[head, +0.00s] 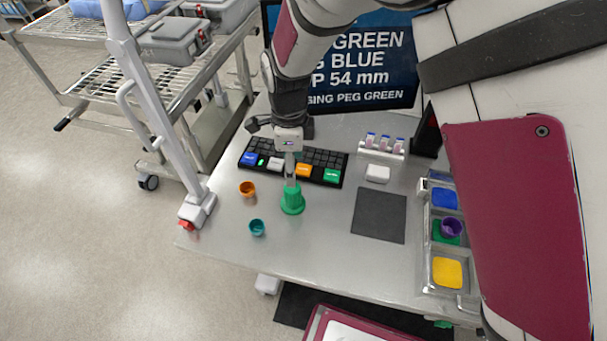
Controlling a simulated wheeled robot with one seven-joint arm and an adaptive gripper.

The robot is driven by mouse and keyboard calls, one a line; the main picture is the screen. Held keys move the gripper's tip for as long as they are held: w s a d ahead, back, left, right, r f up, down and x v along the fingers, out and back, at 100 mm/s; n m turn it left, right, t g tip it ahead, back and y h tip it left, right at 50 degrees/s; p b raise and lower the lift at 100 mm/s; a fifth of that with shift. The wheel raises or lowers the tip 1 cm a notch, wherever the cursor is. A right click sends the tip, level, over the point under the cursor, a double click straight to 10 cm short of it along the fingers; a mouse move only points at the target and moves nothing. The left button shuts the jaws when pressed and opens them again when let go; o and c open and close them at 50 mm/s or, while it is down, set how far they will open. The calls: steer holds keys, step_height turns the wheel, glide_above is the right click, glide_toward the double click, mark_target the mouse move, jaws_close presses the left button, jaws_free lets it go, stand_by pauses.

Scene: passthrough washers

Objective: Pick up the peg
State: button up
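A green peg (292,203) with a wide base and a narrower top stands upright on the grey metal table (325,235), near its middle. My gripper (290,179) points down directly above the peg, with its fingertips at the peg's top. The fingers look close together from this side. I cannot tell whether they are closed on the peg or only beside it.
An orange cup (247,189) and a teal cup (257,228) stand left of the peg. Behind is a black keyboard (325,160) with coloured keys. Right are a dark mat (380,215), a vial rack (382,147) and a tray (431,265) with coloured compartments. A screen (375,60) stands behind.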

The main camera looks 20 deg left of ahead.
mark_target(293, 190)
steer(key=f, duration=0.1)
steer(key=f+b, duration=0.1)
steer(key=f, duration=0.1)
steer(key=f+b, duration=0.1)
steer(key=shift+w+f, duration=0.25)
steer(key=shift+f, duration=0.15)
steer(key=shift+s+f, duration=0.15)
steer(key=shift+f, duration=0.3)
steer(key=f+b, duration=0.3)
steer(key=f, duration=0.1)
steer(key=shift+w+a+f+b, duration=0.1)
steer(key=shift+w+f+b, duration=0.1)
steer(key=shift+b, duration=0.15)
steer(key=shift+s+f, duration=0.15)
steer(key=shift+f, duration=0.15)
steer(key=c, duration=1.2)
